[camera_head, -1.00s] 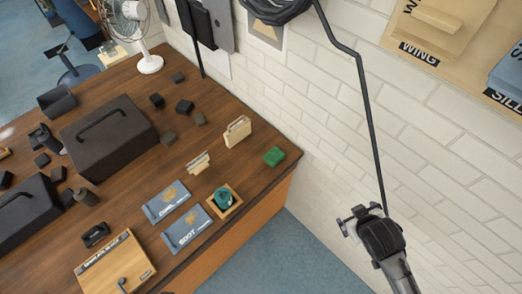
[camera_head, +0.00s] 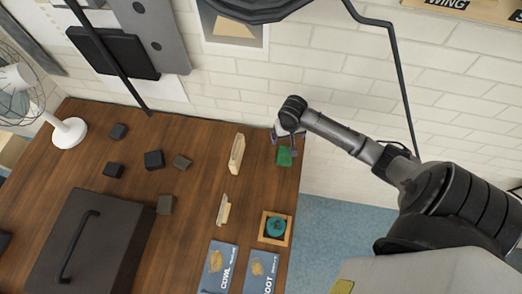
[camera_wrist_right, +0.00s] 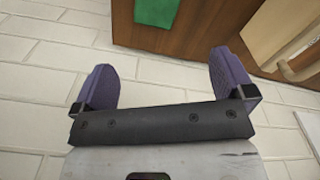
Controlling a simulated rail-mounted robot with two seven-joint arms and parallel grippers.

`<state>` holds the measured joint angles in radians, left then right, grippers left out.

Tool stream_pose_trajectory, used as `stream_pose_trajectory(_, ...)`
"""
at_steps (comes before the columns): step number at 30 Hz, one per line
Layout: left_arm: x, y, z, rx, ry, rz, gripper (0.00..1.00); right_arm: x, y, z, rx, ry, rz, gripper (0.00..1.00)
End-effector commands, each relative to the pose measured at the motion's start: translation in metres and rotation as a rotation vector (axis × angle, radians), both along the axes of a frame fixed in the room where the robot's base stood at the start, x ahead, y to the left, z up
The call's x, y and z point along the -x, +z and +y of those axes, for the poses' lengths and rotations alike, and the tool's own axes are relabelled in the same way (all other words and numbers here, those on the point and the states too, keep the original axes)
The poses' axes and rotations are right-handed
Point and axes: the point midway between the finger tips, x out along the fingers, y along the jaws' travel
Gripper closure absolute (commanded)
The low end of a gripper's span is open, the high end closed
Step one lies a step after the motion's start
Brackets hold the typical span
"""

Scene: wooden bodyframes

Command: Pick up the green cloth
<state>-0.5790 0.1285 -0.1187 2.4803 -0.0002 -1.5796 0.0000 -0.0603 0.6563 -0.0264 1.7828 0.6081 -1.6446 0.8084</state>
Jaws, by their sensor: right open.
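The green cloth (camera_head: 284,157) lies folded on the wooden table near its right end, close to the brick wall. It also shows at the top of the right wrist view (camera_wrist_right: 157,12), cut off by the frame edge. My right gripper (camera_head: 287,141) is at the wall-side edge of the table, beside and partly over the cloth in the head view. In the right wrist view its two purple-padded fingers (camera_wrist_right: 165,85) are wide apart with nothing between them, and the cloth is beyond them. My left gripper is not in view.
A light wooden block (camera_head: 237,154) stands left of the cloth. A small wooden tray (camera_head: 264,239) with a teal item is nearer. Blue packets (camera_head: 217,268), a black case (camera_head: 85,245), dark blocks (camera_head: 154,160) and a fan (camera_head: 68,132) are also on the table (camera_head: 190,215).

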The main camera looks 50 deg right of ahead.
Motion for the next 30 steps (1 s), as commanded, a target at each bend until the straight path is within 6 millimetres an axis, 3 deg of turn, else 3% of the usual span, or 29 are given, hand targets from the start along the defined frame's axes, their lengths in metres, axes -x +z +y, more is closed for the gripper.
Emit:
stream_pose_trajectory(14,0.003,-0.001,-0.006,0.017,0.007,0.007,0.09,0.004,-0.003,0.007,-0.052,-0.417,0.017,0.00)
stream_pose_trajectory(30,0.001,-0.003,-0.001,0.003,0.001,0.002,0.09,0.004,-0.079,0.007,-0.051,-0.441,0.017,0.00)
